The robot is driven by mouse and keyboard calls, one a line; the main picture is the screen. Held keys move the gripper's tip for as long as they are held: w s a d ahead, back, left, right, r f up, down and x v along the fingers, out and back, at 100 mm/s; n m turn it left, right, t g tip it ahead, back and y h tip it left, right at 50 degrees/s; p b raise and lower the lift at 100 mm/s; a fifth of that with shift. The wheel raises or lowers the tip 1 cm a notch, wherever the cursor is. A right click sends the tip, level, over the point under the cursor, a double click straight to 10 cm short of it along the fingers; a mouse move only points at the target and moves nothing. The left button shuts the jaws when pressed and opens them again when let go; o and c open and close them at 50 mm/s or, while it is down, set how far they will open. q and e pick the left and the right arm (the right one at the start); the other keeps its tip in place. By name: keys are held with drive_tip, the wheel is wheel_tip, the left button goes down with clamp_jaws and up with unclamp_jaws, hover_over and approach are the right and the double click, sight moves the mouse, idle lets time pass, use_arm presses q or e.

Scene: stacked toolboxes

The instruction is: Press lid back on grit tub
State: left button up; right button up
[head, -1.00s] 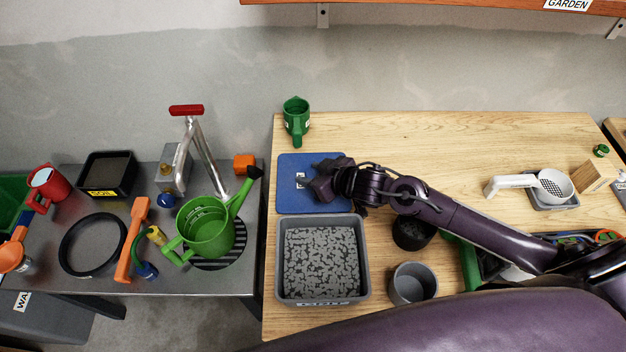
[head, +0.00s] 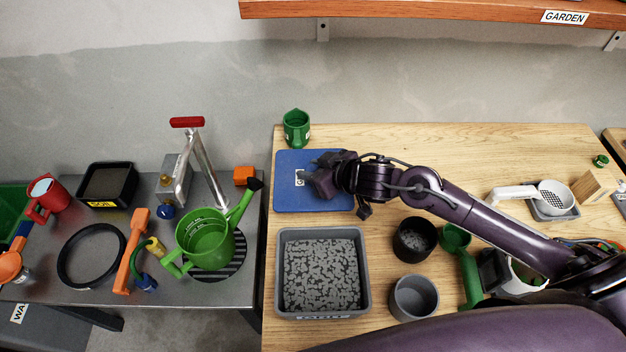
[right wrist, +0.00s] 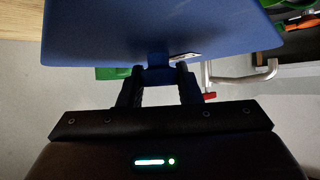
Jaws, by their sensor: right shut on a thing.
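The grit tub (head: 278,270) is a grey square tub on the wooden bench, open at the top and holding grey grit. The blue square lid (head: 290,195) is behind the tub, near the bench's left edge. My right gripper (head: 318,181) is over the lid's right part. In the right wrist view, my right gripper (right wrist: 160,80) is shut on the lid's blue knob, with the lid (right wrist: 110,30) spread out beyond the fingers. I cannot tell how far the lid is above the bench. My left gripper is not in view.
A dark pot (head: 402,245) and a grey pot (head: 413,298) stand right of the tub, with a green scoop (head: 469,275) beyond. The steel table at left holds a green watering can (head: 204,240).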

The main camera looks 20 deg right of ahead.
sight(313, 169)
wheel_tip(313, 169, up, 14)
drive_tip(key=p, duration=0.1)
drive_tip(key=shift+p, duration=0.4)
